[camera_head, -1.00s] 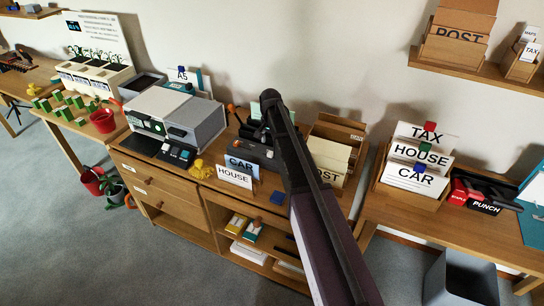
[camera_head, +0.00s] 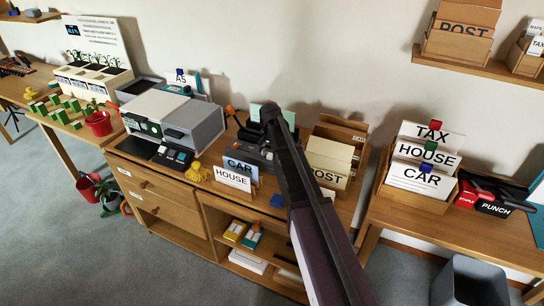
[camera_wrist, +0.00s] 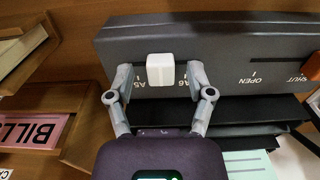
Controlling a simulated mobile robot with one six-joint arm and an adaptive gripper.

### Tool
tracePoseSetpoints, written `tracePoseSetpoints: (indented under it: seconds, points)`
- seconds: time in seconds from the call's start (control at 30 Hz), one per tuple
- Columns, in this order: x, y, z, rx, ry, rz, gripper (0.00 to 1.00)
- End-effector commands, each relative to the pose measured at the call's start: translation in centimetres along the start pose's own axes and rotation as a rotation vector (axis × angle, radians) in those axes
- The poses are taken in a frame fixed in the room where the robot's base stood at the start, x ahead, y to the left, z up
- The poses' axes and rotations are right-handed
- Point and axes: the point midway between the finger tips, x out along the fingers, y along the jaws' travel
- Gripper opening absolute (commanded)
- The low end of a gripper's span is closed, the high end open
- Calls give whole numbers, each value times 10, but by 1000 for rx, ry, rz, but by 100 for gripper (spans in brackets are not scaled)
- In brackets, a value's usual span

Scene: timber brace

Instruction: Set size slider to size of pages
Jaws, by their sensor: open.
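The size slider's white square knob (camera_wrist: 160,70) is on the face of a dark grey device (camera_wrist: 225,45), by the letters A5 and A6. The knob covers part of the scale, so its exact setting is unclear. My gripper (camera_wrist: 161,82) is open, with one finger on each side of the knob; I cannot tell if they touch it. Pale green sheets (camera_wrist: 248,163) lie below the device at lower right. In the head view, the device (camera_head: 251,138) is partly hidden behind my arm.
A pink BILLS card (camera_wrist: 38,131) stands at left. In the head view, CAR and HOUSE cards (camera_head: 232,176) stand in front, a POST sorter (camera_head: 330,160) at right, an A5 sign (camera_head: 181,76) farther left.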

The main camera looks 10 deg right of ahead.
Motion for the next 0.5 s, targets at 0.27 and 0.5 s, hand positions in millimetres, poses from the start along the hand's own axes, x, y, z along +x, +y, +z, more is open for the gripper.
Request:
tracePoseSetpoints:
  seconds: [0.27,0.5]
  points:
    - [0,0,0,0,0,0,69]
    - [0,0,0,0,0,0,3]
